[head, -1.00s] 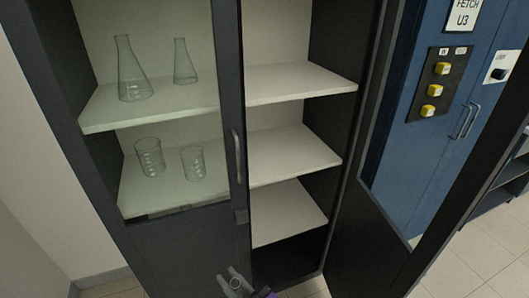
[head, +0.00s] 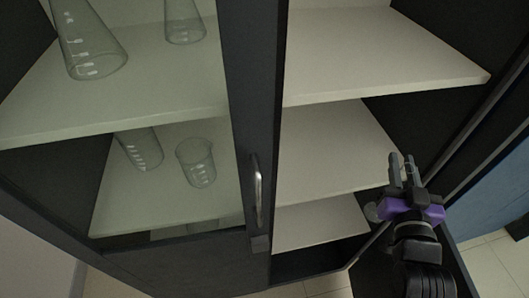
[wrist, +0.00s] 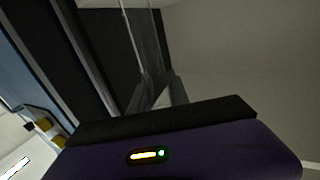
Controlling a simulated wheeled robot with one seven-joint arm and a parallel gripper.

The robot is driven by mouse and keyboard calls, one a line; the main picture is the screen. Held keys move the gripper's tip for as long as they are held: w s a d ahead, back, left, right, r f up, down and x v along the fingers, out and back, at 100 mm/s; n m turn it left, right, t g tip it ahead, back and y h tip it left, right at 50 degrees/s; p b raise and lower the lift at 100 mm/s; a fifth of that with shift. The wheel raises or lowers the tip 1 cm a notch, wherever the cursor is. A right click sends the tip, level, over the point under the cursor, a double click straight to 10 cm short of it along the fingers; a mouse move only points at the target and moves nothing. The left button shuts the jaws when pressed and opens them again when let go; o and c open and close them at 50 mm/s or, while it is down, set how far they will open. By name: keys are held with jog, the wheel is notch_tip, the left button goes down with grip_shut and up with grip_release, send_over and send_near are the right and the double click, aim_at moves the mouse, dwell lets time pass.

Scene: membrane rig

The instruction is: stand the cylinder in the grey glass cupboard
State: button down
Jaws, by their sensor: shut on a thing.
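The grey glass cupboard (head: 252,90) fills most of the head view. Its left glass door is shut, with a metal handle (head: 258,190); its right side is open and shows bare pale shelves (head: 335,145). My gripper (head: 403,165) is in front of the open side, at the right, near the middle and lower shelves in the picture. It is shut on a clear, thin thing, seemingly the cylinder (wrist: 146,40), which rises between the fingers in the wrist view. The cylinder is hard to make out in the head view, and its foot cannot be told.
Glass flasks (head: 90,45) and beakers (head: 197,163) stand behind the shut left door. The open right door (head: 480,150) stands close to my arm on the right. A blue cabinet (head: 500,205) is beyond it. The shelves on the open side look clear.

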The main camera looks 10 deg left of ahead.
jog(key=s+r, duration=0.1)
jog(key=r, duration=0.2)
jog(key=s+r+b, duration=0.1)
jog(key=r, duration=0.3)
jog(key=s+r+b, duration=0.1)
jog(key=r, duration=0.3)
jog(key=shift+s+d, duration=0.15)
jog(key=shift+s, duration=0.05)
jog(key=w+a+p, duration=0.1)
jog(key=w+a, duration=0.2)
jog(key=w, duration=0.6)
jog(key=w+a+p, duration=0.1)
jog(key=w+a, duration=0.2)
jog(key=w, duration=0.7)
notch_tip(320, 180, down, 7)
jog(key=shift+p, duration=0.45)
jog(key=shift+a, duration=0.1)
jog(key=shift+f, duration=0.15)
jog(key=c, duration=1.3)
grip_release()
jog(key=shift+o, duration=0.2)
